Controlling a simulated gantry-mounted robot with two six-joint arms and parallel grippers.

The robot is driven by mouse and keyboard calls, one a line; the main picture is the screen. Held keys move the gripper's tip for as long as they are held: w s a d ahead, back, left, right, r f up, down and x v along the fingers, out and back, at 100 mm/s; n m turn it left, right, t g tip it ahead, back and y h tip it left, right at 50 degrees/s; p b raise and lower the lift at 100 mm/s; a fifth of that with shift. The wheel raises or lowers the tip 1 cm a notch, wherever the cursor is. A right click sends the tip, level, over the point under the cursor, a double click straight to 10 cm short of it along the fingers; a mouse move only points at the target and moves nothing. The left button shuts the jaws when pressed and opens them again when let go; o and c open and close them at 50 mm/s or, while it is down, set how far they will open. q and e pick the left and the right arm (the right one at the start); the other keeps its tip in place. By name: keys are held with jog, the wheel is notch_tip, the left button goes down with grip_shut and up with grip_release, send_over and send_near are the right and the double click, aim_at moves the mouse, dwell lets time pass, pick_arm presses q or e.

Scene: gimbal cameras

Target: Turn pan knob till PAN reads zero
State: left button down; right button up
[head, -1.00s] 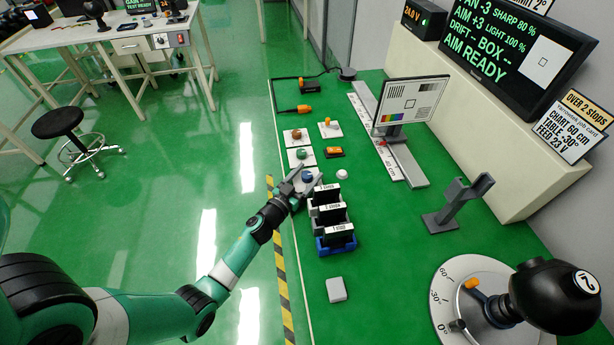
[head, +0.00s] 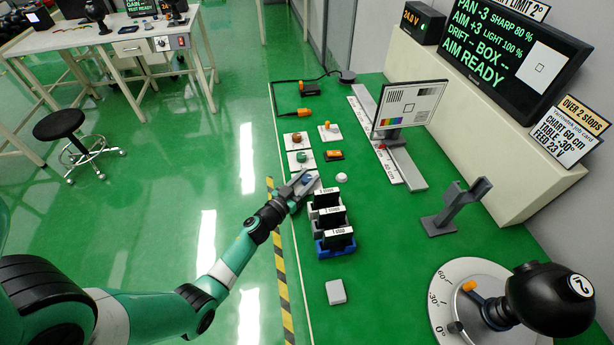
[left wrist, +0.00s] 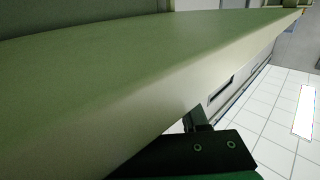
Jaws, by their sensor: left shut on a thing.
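The wide display (head: 515,45) at the upper right of the head view reads PAN -3, AIM +3, SHARP 80 %, LIGHT 100 % and AIM READY. A blue knob (head: 307,179) on a pale plate stands near the bench's left edge. My left gripper (head: 304,180) is shut on the blue knob, its fingers hiding part of it. Any label on its plate is too small to read. In the left wrist view a pale green ledge fills most of the picture, and the knob does not show. My right gripper is not in view.
Beyond the gripper are a green knob (head: 302,156), a brown knob (head: 296,137) and an orange switch (head: 327,128). A white button (head: 341,177) lies just right. Black filter blocks in holders (head: 334,248) stand close in front. A test chart (head: 408,105) stands behind.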

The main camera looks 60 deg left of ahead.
pick_arm(q)
jog(key=m+h+p, duration=0.1)
jog(key=t+h+p, duration=0.1)
jog(key=shift+a+r+m+h, duration=0.15)
jog(key=shift+r+m+h, duration=0.15)
jog(key=shift+m, duration=0.1)
jog(key=shift+f+m+h+p, duration=0.15)
jog(key=shift+m+h+p, duration=0.25)
jog(key=shift+h, duration=0.2)
jog(key=shift+f+m+t+h, duration=0.1)
jog(key=shift+m+t+h, duration=0.35)
jog(key=shift+h, duration=0.35)
jog(key=shift+f+m+h+b, duration=0.15)
jog(key=shift+m+h+b, duration=0.35)
jog(key=shift+h, duration=0.3)
jog(key=m+h+b, duration=0.2)
jog(key=h+b, duration=0.1)
jog(key=b, duration=0.1)
jog(key=m+g+h+b, duration=0.1)
jog(key=m+h+b, duration=0.1)
jog(key=h+b, duration=0.1)
jog(key=m+g+h+b, duration=0.1)
jog(key=m+h+b, duration=0.1)
jog(key=b, duration=0.3)
jog(key=shift+f+m+h, duration=0.25)
jog(key=shift+h, duration=0.55)
jog(key=shift+r+h+b, duration=0.25)
jog(key=shift+h+b, duration=0.05)
jog(key=shift+b, duration=0.2)
jog(key=shift+g, duration=0.25)
